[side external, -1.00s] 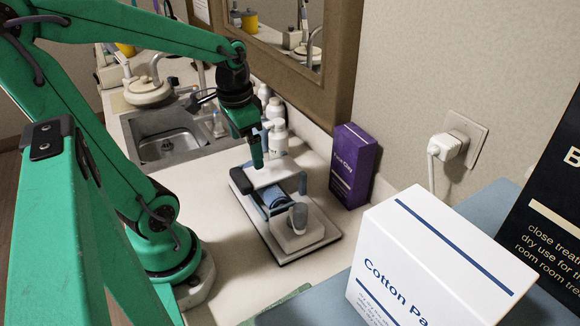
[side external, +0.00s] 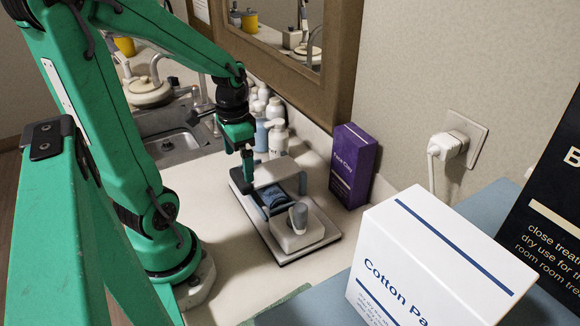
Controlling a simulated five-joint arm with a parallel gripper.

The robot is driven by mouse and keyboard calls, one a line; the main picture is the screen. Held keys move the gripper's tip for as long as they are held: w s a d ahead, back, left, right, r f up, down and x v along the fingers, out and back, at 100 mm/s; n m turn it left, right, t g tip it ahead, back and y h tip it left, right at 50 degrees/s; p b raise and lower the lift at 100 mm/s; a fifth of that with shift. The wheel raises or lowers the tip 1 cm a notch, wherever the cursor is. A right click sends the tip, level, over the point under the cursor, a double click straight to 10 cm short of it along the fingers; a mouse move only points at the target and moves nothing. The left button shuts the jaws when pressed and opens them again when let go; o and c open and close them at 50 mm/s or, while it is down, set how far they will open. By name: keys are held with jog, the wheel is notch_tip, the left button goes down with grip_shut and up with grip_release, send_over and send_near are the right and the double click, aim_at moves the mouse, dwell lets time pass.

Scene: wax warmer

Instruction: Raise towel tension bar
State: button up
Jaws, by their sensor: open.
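The towel device (side external: 283,243) is a pale base plate with dark edges on the counter. A blue towel roll (side external: 275,197) lies in its middle, with a blue-grey bar frame (side external: 302,184) around it; I cannot tell clearly which part is the tension bar. A grey upright knob (side external: 298,215) stands on a pale block at the near end. My gripper (side external: 248,174) points down at the device's far left corner, open, its fingers overlapping the frame's left end. The fingers hide that end, so contact is unclear.
A purple box (side external: 352,166) stands right of the device. Pump bottles (side external: 277,136) stand behind it, by the sink (side external: 168,145). A white cotton box (side external: 435,262) fills the near right. Bare counter (side external: 235,275) lies in front of the device.

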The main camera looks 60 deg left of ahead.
aim_at(241, 176)
jog(key=shift+f, duration=2.2)
jog(key=c, duration=1.3)
jog(key=shift+r, duration=0.15)
